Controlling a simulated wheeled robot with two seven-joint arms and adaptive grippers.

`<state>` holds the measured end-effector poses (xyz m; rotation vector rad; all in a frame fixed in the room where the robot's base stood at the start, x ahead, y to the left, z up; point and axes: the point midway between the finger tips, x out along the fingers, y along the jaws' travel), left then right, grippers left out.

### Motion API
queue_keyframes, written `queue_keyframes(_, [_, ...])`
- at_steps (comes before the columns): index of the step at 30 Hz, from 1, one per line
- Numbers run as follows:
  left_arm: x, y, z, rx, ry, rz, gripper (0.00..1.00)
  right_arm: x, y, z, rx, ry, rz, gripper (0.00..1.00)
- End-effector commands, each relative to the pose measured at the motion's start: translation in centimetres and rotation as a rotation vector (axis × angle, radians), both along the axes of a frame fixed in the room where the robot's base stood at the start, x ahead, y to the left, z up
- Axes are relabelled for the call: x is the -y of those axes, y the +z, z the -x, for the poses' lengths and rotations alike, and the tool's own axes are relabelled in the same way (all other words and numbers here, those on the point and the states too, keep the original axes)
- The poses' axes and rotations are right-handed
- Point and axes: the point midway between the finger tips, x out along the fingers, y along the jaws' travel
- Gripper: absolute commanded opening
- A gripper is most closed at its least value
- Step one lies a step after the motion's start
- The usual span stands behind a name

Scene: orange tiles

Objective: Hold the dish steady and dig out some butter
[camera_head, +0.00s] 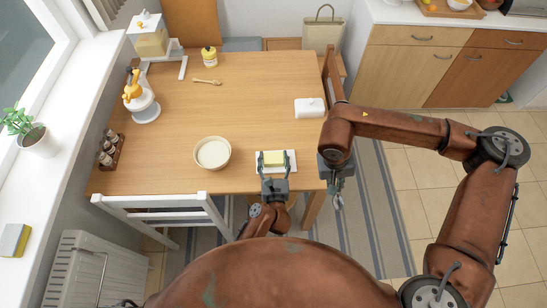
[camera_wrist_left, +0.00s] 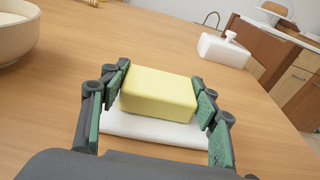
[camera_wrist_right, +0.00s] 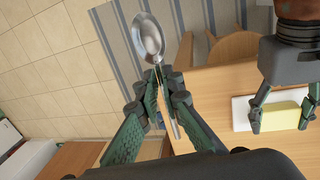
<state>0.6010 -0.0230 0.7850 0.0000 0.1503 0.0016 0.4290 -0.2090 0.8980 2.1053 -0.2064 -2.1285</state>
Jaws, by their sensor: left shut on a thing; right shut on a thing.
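A pale yellow butter block (camera_head: 273,158) lies on a white dish (camera_head: 292,168) near the table's front edge. My left gripper (camera_head: 273,156) reaches over the dish from the front, its fingers at the two ends of the butter (camera_wrist_left: 158,95), closed on it. The dish also shows under the butter in the left wrist view (camera_wrist_left: 150,129). My right gripper (camera_wrist_right: 160,85) is shut on a metal spoon (camera_wrist_right: 149,38), bowl pointing away from the palm, handle between the fingers. In the head view the right gripper hangs right of the dish, off the table's right edge.
A cream bowl (camera_head: 212,153) stands left of the dish. A white lidded butter-dish cover (camera_head: 309,108) sits behind it to the right.

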Motion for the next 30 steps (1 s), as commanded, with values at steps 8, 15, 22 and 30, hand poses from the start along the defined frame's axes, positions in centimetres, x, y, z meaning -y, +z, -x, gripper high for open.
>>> queue_keyframes(8, [0.0,0.0,0.0,0.000,0.000,-0.001,0.17,0.0,0.0,0.0,0.000,0.000,0.000,0.00])
queue_keyframes(15, [0.0,0.0,0.0,0.000,0.000,-0.001,0.17,-1.0,0.0,-1.8,0.013,0.001,0.000,0.00])
queue_keyframes(22, [0.0,0.0,0.0,0.000,0.000,-0.001,0.17,-5.4,-0.1,-9.8,0.069,0.005,0.002,0.00])
queue_keyframes(30, [0.0,0.0,0.0,0.000,0.000,-0.001,0.17,-11.7,0.1,-20.2,0.160,0.016,0.007,0.00])
